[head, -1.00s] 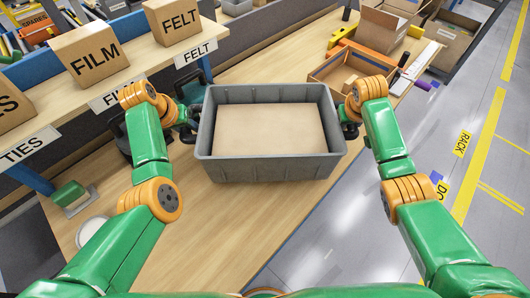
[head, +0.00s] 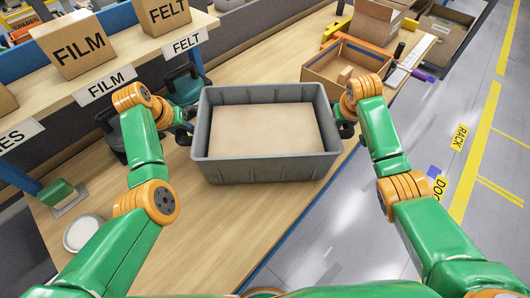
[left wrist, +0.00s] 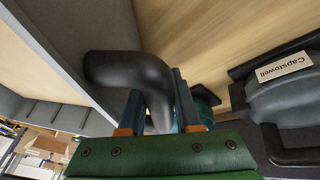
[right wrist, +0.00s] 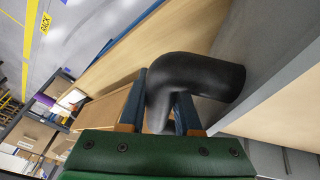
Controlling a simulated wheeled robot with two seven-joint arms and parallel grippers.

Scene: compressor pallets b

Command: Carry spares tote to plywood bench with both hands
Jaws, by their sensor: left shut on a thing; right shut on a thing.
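The grey spares tote (head: 270,170) is level in front of me in the head view, over the plywood bench (head: 215,222). A flat light-brown surface (head: 265,130) fills most of its inside. My left gripper (head: 188,128) is shut on the black handle (left wrist: 125,72) at the tote's left end. My right gripper (head: 345,125) is shut on the black handle (right wrist: 205,75) at its right end. The wrist views show bench top below the handles. The tote's underside is hidden, so I cannot tell whether it touches the bench.
An open carton (head: 318,72) stands on the bench beyond the tote's right end. Dark tools (head: 183,85) stand near its left end. A shelf with FILM (head: 80,47) and FELT (head: 163,14) boxes runs at left. A white roll (head: 83,232) lies front left.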

